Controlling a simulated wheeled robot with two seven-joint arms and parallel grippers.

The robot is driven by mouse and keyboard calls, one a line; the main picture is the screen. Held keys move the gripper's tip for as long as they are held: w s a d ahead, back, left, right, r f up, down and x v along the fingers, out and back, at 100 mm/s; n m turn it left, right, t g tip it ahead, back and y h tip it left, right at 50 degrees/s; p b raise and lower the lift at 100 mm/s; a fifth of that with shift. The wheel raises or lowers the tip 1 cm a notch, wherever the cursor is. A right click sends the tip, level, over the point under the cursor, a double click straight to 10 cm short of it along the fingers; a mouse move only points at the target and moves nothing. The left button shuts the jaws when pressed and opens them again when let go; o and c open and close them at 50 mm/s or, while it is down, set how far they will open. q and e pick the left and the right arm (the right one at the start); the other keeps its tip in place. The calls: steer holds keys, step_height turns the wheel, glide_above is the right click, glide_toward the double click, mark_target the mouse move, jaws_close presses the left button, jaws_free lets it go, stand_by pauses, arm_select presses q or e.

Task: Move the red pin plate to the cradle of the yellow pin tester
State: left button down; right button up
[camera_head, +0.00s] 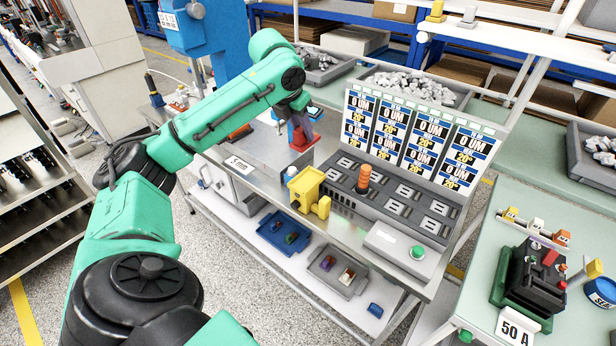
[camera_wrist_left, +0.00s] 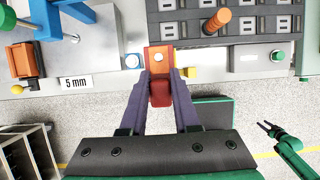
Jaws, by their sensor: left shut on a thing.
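The red pin plate (camera_wrist_left: 160,92) is between the purple fingers of my left gripper (camera_wrist_left: 160,98), which is shut on it. In the head view, the left gripper (camera_head: 308,122) holds the red plate (camera_head: 301,138) up above the bench, behind and beyond the yellow pin tester (camera_head: 306,188). The tester stands at the bench's front edge, with a yellow knob at its side. In the wrist view, an orange face with a pale disc shows past the fingertips; I cannot tell whose it is. My right gripper (camera_wrist_left: 268,130) shows small at the right, its fingers apart and empty.
A grey panel with an orange peg (camera_head: 363,178) and a box with a green button (camera_head: 417,252) are to the right. Trays (camera_head: 338,273) lie on the lower shelf.

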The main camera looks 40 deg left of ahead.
arm_select(q)
steer(key=f, duration=1.2)
steer(key=shift+d+f+p, duration=0.2)
steer(key=shift+f+p, duration=0.15)
steer(key=shift+f, duration=0.05)
arm_select(e)
steer(key=shift+d+r, duration=0.25)
steer(key=shift+d, duration=0.3)
arm_select(q)
steer(key=shift+d, duration=0.1)
steer(key=c, duration=0.6)
jaws_free()
steer(key=shift+c, duration=0.2)
steer(key=shift+f, duration=0.1)
arm_select(e)
steer(key=shift+a, duration=0.1)
steer(key=shift+a, duration=0.2)
